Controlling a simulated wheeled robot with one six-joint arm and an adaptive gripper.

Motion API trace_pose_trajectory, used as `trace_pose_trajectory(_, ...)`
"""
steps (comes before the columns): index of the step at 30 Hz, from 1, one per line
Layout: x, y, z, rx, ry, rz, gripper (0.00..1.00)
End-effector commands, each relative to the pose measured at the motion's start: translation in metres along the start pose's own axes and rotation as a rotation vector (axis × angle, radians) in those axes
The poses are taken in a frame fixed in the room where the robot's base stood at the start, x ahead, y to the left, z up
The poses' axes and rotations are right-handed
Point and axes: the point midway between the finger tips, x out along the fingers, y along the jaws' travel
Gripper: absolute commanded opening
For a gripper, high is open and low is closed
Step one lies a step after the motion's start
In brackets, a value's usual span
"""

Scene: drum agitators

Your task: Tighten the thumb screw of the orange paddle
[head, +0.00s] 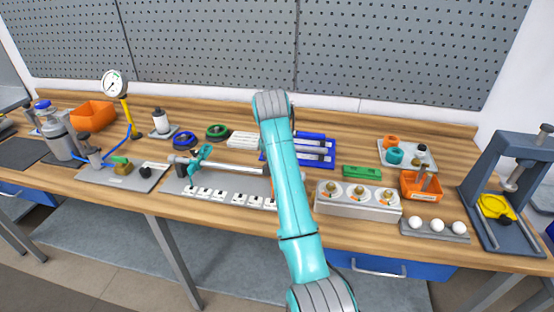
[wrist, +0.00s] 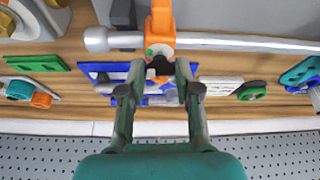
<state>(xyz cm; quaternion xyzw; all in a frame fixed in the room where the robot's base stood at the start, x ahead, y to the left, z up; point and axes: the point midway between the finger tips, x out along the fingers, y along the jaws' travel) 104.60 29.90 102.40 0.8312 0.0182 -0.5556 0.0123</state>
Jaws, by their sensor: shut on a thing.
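The orange paddle (wrist: 160,25) sits on a pale horizontal shaft (wrist: 250,42) in the wrist view, close to the shaft's rounded end (wrist: 97,40). A dark thumb screw (wrist: 159,66) shows at the lower side of the paddle's orange hub. My gripper (wrist: 163,68) has its two fingers on either side of this screw, shut on it. In the head view my arm hides the orange paddle, the screw and my fingers. The shaft (head: 235,168) and a teal paddle (head: 200,155) show left of my arm; the teal paddle also shows in the wrist view (wrist: 301,73).
A grey box with three dials (head: 357,200) and a tray of white balls (head: 436,228) stand right of my arm. White labelled blocks (head: 220,196) line the plate's front. Blue racks (head: 317,150) lie behind. A grey press (head: 505,190) stands far right.

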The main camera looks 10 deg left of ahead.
Motion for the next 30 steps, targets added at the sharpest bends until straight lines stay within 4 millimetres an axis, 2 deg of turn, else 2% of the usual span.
trace_pose_trajectory(9, -0.0016, -0.0014, -0.0011, 0.114, 0.002, 0.046, 0.00)
trace_pose_trajectory(26, -0.0021, -0.0016, -0.0015, 0.138, 0.003, 0.055, 0.00)
trace_pose_trajectory(27, -0.0021, -0.0016, -0.0015, 0.138, 0.003, 0.055, 0.43)
trace_pose_trajectory(29, -0.0019, -0.0016, -0.0013, 0.137, 0.003, 0.055, 0.58)
trace_pose_trajectory(30, -0.0016, -0.0015, -0.0012, 0.137, 0.002, 0.055, 0.58)
